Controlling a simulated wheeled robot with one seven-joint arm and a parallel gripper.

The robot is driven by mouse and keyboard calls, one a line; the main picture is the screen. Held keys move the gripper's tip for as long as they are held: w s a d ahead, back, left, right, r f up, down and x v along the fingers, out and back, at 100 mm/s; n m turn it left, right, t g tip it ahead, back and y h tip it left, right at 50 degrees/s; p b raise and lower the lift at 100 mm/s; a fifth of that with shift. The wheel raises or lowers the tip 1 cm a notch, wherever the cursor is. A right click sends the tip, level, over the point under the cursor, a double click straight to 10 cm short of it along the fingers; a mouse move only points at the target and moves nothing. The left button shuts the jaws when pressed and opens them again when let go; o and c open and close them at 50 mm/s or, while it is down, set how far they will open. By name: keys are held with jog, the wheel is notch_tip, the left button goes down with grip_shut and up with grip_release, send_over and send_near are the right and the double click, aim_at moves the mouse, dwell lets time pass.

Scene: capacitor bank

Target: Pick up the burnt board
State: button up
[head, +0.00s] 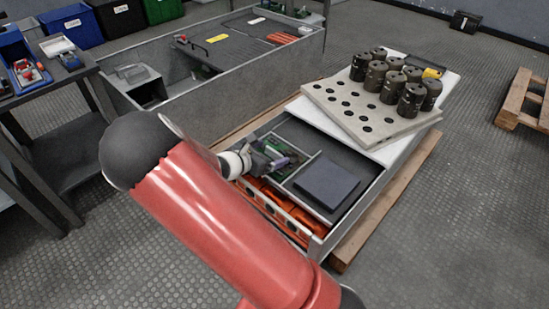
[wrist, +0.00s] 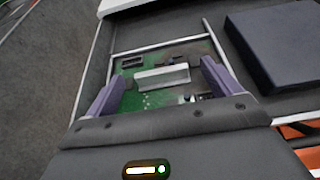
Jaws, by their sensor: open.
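A green circuit board (wrist: 150,98) lies in a small framed compartment of the grey cabinet. It carries a pale raised bar and dark parts, and a dark brownish patch shows at its far right. In the head view my gripper (head: 283,162) is over this compartment and hides much of the board. In the wrist view my gripper (wrist: 162,72) is open, with one purple finger at each side of the board. The pale bar lies between the fingers. I cannot tell whether the fingers touch the board.
A dark flat box (head: 326,183) lies in the compartment to the right. Orange parts (head: 280,201) sit along the cabinet's front. A pale perforated plate (head: 350,108) with several dark cylinders rests on the cabinet's far end. A second grey cabinet (head: 225,90) stands behind. A dark workbench (head: 60,72) is at left.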

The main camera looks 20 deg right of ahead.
jog(key=shift+w+d+f, duration=0.1)
jog(key=shift+d, duration=0.1)
jog(key=c, duration=1.1)
jog(key=shift+c, duration=0.2)
